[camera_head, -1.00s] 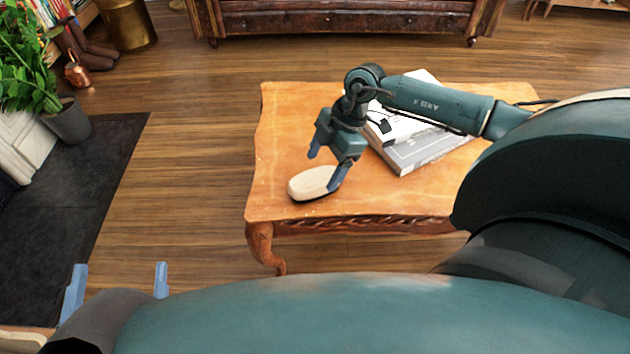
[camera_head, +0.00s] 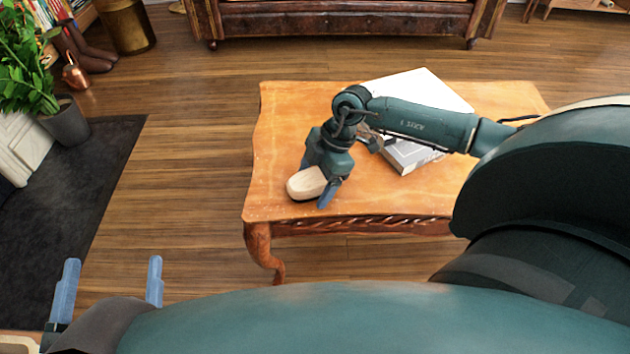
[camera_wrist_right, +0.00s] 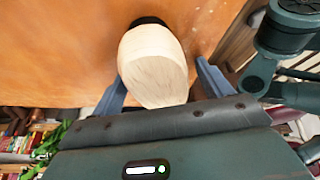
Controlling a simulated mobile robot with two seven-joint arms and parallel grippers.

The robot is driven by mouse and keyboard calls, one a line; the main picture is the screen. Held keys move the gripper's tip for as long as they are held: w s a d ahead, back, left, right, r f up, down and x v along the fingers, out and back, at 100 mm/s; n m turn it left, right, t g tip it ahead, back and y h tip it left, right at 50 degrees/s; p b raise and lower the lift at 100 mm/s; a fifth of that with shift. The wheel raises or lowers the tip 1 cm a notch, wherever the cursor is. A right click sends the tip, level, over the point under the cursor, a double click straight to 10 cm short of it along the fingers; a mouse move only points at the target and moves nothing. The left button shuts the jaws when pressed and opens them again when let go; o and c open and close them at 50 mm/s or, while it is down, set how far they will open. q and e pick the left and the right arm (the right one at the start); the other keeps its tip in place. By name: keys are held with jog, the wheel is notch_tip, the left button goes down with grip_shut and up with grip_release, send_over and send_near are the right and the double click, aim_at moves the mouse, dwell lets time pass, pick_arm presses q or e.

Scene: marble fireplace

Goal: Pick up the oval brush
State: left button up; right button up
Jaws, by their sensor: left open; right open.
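The oval brush (camera_head: 306,183) has a pale wooden back and a dark underside. It lies on the front left part of the wooden table (camera_head: 278,140). My right gripper (camera_head: 318,186) is open and low over the table at the brush, with part of the brush hidden behind it. In the right wrist view the brush (camera_wrist_right: 155,65) sits between the two blue fingers (camera_wrist_right: 160,82), with a gap showing on each side. My left gripper (camera_head: 110,282) is open and empty at the lower left, away from the table.
Books (camera_head: 410,155) are stacked on the table behind my right forearm. A potted plant (camera_head: 66,122) stands on the dark floor area at the left. A brown leather sofa (camera_head: 345,18) is at the back. The table's left part is clear.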

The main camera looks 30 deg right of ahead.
aim_at(308, 179)
pick_arm(q)
jog(key=shift+r, duration=0.1)
pick_arm(e)
jog(key=shift+f, duration=0.1)
jog(key=c, duration=1.2)
notch_tip(308, 179, up, 5)
jog(key=shift+p, duration=0.9)
notch_tip(308, 179, up, 4)
jog(key=shift+r+p, duration=0.15)
jog(key=shift+p, duration=0.65)
pick_arm(q)
jog(key=shift+s+a+f+m+y, duration=0.15)
jog(key=shift+a+f+m+y, duration=0.15)
jog(key=shift+a+y, duration=0.15)
pick_arm(e)
jog(key=shift+r, duration=0.55)
